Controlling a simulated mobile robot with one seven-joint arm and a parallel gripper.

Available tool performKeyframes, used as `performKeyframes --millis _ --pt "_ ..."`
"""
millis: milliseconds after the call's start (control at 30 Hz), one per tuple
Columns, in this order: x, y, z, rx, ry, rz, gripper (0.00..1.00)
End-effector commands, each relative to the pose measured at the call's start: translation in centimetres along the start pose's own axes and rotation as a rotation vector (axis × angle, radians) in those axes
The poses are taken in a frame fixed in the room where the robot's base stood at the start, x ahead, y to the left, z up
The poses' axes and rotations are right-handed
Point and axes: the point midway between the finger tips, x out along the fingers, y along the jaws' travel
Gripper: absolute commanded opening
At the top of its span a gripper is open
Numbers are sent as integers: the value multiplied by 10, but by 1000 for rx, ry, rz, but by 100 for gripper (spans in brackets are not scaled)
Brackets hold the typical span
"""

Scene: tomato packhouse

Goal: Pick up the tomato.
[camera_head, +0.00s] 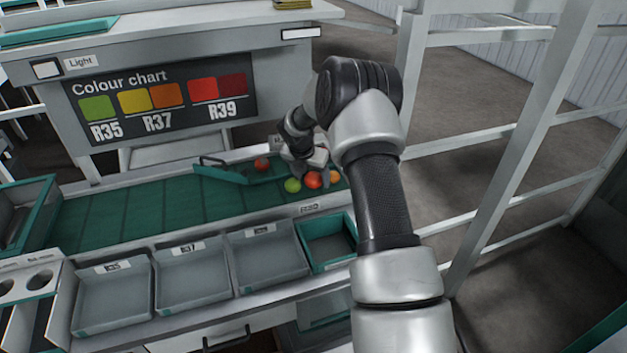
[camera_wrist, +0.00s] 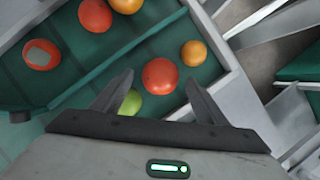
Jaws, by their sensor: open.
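Several tomatoes lie on the green belt at its right end. In the wrist view a red tomato (camera_wrist: 160,75) lies between and just beyond the fingertips of my gripper (camera_wrist: 160,88). The gripper is open and holds nothing. A green tomato (camera_wrist: 130,104) is partly hidden behind the left finger. An orange tomato (camera_wrist: 193,53) lies to the right, beyond the red one. More red and orange tomatoes lie at the top, one red (camera_wrist: 41,54) with a grey patch. In the head view my gripper (camera_head: 308,172) is above the group, beside the green tomato (camera_head: 292,185) and a red one (camera_head: 313,180).
Grey trays (camera_head: 112,318) with labels and a green-rimmed tray (camera_head: 352,258) line the front of the belt (camera_head: 150,209). A green divider (camera_head: 222,175) stands on the belt. A colour chart (camera_head: 160,98) is behind. The belt's left part is clear. A white frame post (camera_head: 500,150) stands right.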

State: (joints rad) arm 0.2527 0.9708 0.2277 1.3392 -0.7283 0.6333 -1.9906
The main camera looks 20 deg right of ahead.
Motion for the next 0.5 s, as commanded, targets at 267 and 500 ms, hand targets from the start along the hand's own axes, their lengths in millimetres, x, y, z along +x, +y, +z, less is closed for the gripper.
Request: performKeyframes --millis 267,500 --pt "5 0 0 0 -1 1 68" --pt "4 0 0 0 -1 1 35"
